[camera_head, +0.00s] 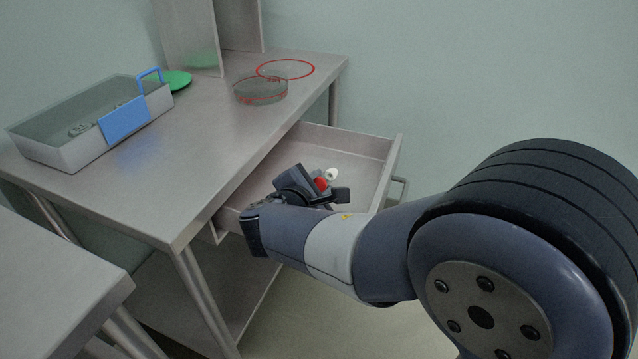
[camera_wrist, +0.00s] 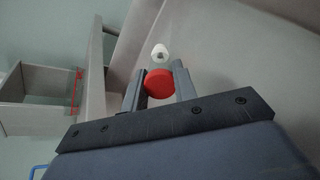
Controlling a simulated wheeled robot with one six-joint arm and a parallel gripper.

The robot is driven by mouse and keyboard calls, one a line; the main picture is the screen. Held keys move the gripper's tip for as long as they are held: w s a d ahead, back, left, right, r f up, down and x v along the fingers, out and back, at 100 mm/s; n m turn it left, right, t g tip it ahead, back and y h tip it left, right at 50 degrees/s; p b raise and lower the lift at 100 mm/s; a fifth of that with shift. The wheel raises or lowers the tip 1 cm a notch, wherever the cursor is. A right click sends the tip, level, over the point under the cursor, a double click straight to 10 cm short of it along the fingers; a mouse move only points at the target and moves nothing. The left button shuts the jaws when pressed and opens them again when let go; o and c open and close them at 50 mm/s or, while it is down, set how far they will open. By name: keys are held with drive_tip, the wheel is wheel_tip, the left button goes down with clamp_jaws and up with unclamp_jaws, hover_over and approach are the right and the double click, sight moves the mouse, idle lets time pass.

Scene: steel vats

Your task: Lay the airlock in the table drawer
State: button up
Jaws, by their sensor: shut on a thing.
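The table drawer (camera_head: 345,140) is pulled out from under the steel table (camera_head: 215,135). My gripper (camera_head: 322,184) is over the drawer's opening, shut on a small red and white thing, which I take to be the airlock (camera_head: 320,184). In the wrist view the round red part of the airlock (camera_wrist: 159,84) sits between the two fingers of my gripper (camera_wrist: 160,92), with a small white piece beyond it. The drawer floor (camera_wrist: 240,60) shows behind. I cannot tell whether the airlock touches the drawer floor. My arm hides the drawer's near part.
On the table stand a grey bin (camera_head: 60,150) with a blue clip and handle, a green disc (camera_head: 176,80), a clear round dish (camera_head: 260,92) and a red ring (camera_head: 286,62). An upright steel panel (camera_head: 190,35) stands at the back. Another steel table (camera_head: 50,275) is at lower left.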

drive_tip(key=o, duration=1)
wheel_tip(320, 180, up, 10)
drive_tip(key=p, duration=0.4)
drive_tip(key=shift+f, duration=0.1)
wheel_tip(320, 180, down, 10)
drive_tip(key=b, duration=0.4)
wheel_tip(320, 180, up, 4)
drive_tip(key=p, duration=0.3)
drive_tip(key=shift+p, duration=0.3)
drive_tip(key=shift+r+p, duration=0.9)
drive_tip(key=shift+r, duration=0.15)
drive_tip(key=shift+f, duration=0.15)
